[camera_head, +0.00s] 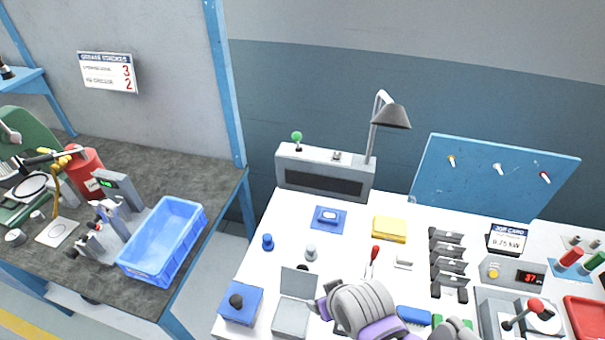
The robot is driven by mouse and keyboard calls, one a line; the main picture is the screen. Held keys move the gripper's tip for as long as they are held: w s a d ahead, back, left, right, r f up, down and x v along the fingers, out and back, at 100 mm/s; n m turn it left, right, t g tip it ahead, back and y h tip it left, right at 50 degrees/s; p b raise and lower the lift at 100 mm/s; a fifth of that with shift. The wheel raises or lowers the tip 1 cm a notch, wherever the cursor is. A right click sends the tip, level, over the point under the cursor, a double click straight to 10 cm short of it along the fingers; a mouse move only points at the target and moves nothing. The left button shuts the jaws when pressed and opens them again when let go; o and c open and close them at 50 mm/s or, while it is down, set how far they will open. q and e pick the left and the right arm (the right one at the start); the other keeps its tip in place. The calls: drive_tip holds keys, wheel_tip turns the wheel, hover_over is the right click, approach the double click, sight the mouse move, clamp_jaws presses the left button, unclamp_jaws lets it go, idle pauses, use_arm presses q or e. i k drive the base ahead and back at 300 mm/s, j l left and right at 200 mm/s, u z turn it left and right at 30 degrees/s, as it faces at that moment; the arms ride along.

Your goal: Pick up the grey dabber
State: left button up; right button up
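The grey dabber (311,252) is a small rounded knob. It stands upright on the white bench, just behind the open lid of a small grey box. A similar blue dabber (267,242) stands to its left. A purple and grey part of my arm shows at the bottom centre, in front and to the right of the grey dabber and apart from it. Nothing is seen holding the grey dabber.
The open grey box (291,317) and a blue block with a black knob (240,303) stand in front. A blue pad (328,217) lies behind the dabber, a yellow block (389,229) to the right. A lamp (391,117) rises at the back. Bench between the dabbers is clear.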

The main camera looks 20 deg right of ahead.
sight(310, 255)
drive_tip(key=z, duration=1.2)
drive_tip(key=l+u, duration=0.1)
drive_tip(key=l, duration=1.1)
drive_tip(key=i+j, duration=0.25)
drive_tip(key=i, duration=0.1)
